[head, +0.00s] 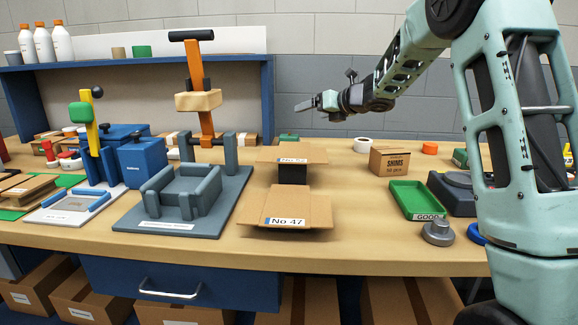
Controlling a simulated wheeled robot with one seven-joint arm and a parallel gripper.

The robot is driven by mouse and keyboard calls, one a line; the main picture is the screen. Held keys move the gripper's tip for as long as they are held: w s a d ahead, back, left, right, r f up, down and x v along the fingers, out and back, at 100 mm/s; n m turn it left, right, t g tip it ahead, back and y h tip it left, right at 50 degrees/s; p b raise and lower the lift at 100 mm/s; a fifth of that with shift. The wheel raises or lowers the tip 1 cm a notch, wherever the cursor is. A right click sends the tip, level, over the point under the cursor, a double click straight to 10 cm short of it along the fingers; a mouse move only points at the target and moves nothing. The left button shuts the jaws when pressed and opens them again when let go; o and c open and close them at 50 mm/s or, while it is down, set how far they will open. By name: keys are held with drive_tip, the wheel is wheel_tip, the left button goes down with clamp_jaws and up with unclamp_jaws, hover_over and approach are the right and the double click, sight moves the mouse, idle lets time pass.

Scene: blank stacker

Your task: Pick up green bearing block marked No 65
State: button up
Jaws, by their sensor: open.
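I cannot read a No 65 mark anywhere. A small green block (288,137) shows at the back of the bench, mostly hidden behind the open cardboard box (291,153) whose label seems to start with "No 5". I cannot tell whether either is the bearing block. A nearer cardboard box with open flaps reads No 47 (285,221); its inside is hidden. My gripper (305,105) is open and empty, held in the air above the back of the bench, pointing left, apart from everything.
A grey fixture (187,190) with an orange lever press stands left of the boxes. Bare bench top lies between the No 47 box and the tray.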

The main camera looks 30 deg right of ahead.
drive_tip(key=s+d+f+n+b, duration=0.1)
drive_tip(key=d+f+n+b, duration=0.1)
drive_tip(key=d+f+n, duration=0.25)
drive_tip(key=p, duration=0.1)
approach(290, 134)
drive_tip(key=w, duration=0.1)
drive_tip(key=w+f, duration=0.1)
drive_tip(key=w, duration=0.1)
drive_tip(key=shift+w+a+g+y, duration=0.1)
drive_tip(key=shift+a+g+y, duration=0.2)
drive_tip(key=shift+g, duration=0.1)
drive_tip(key=p+x, duration=0.1)
drive_tip(key=x, duration=0.3)
drive_tip(key=shift+w+f, duration=0.2)
drive_tip(key=shift+w, duration=0.2)
clamp_jaws()
drive_tip(key=shift+r, duration=0.1)
